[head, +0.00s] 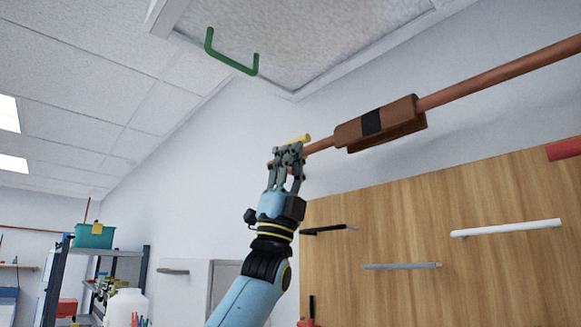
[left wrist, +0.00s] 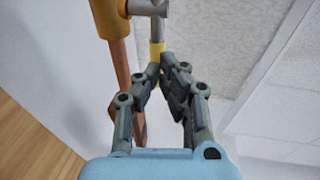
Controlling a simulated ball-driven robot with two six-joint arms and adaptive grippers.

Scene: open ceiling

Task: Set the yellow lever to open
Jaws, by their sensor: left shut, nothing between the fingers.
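The yellow lever (head: 298,139) shows in the head view as a short yellow bar just above my left gripper's fingertips, beside the copper pipe. In the left wrist view, the yellow-sleeved lever (left wrist: 156,49) hangs down from a grey stem at a yellow fitting (left wrist: 113,18) on the pipe. My left gripper (head: 289,150) is shut with nothing between its fingers. Its fingertips (left wrist: 167,66) are at the lever's free end; I cannot tell whether they touch it. In the head view the gripper hides most of the valve. My right gripper is not in view.
The copper pipe (head: 482,81) runs up to the right and carries a brown block with a black band (head: 372,121). A green handle (head: 230,59) hangs from the ceiling. A wooden board (head: 400,218) with pegs stands at right. A shelf (head: 110,252) is at lower left.

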